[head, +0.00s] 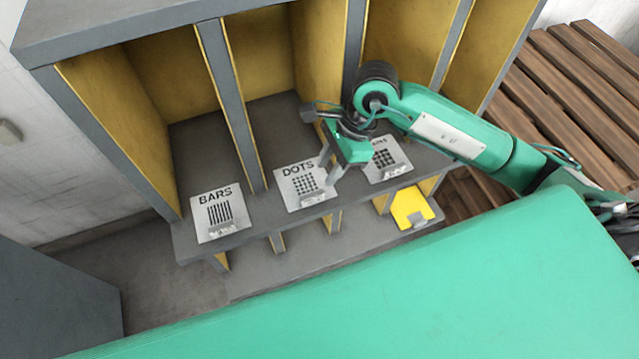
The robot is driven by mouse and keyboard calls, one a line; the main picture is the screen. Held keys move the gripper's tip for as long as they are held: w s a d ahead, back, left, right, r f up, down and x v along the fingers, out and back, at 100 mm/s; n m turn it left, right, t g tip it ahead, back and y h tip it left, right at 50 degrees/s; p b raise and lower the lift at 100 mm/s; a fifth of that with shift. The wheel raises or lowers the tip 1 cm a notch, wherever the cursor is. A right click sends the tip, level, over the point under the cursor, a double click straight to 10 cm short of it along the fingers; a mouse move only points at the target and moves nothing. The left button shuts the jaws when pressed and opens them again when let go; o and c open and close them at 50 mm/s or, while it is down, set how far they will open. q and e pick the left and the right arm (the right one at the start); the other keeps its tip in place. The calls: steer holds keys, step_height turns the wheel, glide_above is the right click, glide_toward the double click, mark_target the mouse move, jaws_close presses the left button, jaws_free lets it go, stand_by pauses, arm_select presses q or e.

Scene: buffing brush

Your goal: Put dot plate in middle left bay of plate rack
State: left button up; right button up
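The plate rack (232,95) is a grey frame with yellow-walled upright bays. A white plate marked DOTS (296,188) lies on the rack's front ledge, below a middle bay (265,60), with a small metal piece at its lower edge. My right gripper (332,170) reaches in from the right, with its fingers pointing down at the right edge of the DOTS plate. I cannot tell whether they touch it or how far apart they are. My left gripper is not in view.
A BARS plate (220,212) lies left on the ledge. Another white plate (388,162), its label partly hidden by my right gripper, lies right of DOTS. A yellow plate (408,207) sits on the lower level. A slatted wooden surface (560,110) is at the right.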

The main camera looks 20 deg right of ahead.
steer(key=v, duration=0.3)
steer(key=shift+r, duration=0.2)
stand_by(0.4)
